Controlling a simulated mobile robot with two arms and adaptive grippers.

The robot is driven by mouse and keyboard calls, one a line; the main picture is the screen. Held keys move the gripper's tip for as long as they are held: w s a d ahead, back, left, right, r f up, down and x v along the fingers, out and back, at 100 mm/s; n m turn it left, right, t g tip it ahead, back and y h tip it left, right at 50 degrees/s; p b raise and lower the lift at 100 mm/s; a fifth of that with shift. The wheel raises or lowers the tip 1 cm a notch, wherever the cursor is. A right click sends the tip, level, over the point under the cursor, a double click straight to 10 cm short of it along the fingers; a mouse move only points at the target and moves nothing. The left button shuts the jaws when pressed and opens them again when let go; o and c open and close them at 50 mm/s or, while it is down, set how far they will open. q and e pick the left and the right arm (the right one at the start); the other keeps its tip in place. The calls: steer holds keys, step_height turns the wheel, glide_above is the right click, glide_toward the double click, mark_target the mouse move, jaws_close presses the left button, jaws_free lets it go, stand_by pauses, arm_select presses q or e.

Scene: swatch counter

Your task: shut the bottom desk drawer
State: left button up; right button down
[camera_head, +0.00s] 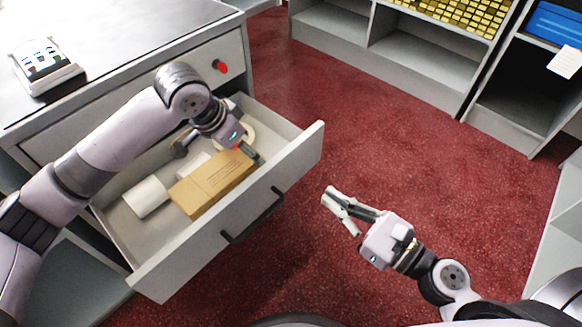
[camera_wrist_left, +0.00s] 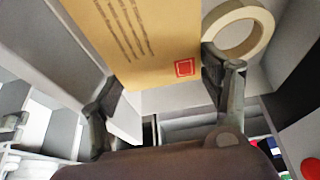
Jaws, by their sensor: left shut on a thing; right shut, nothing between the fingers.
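The bottom desk drawer (camera_head: 165,278) is pulled far out, its dark bar handle (camera_head: 254,216) on the front panel. Inside lies a tan box (camera_head: 212,181) with printed lines; its red stamp shows in the left wrist view (camera_wrist_left: 140,40). My left gripper (camera_head: 247,152) reaches down into the drawer from above, shut on the box's end; the box sits between its fingers in the left wrist view (camera_wrist_left: 160,85). My right gripper (camera_head: 338,207) is shut and empty, over the floor to the right of the drawer front, apart from it.
The closed drawer above has a red knob (camera_head: 219,66). A small device (camera_head: 44,66) sits on the desk top (camera_head: 120,40). Grey shelves (camera_head: 420,70) stand at the back; red floor (camera_head: 390,150) is clear.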

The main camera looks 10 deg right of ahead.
mark_target(281, 163)
arm_select(q)
step_height(281, 163, up, 4)
steer(key=p, duration=0.3)
steer(key=shift+f, duration=0.15)
arm_select(e)
steer(key=x, duration=1)
steer(key=shift+w+a, duration=0.3)
steer(key=shift+w, duration=0.15)
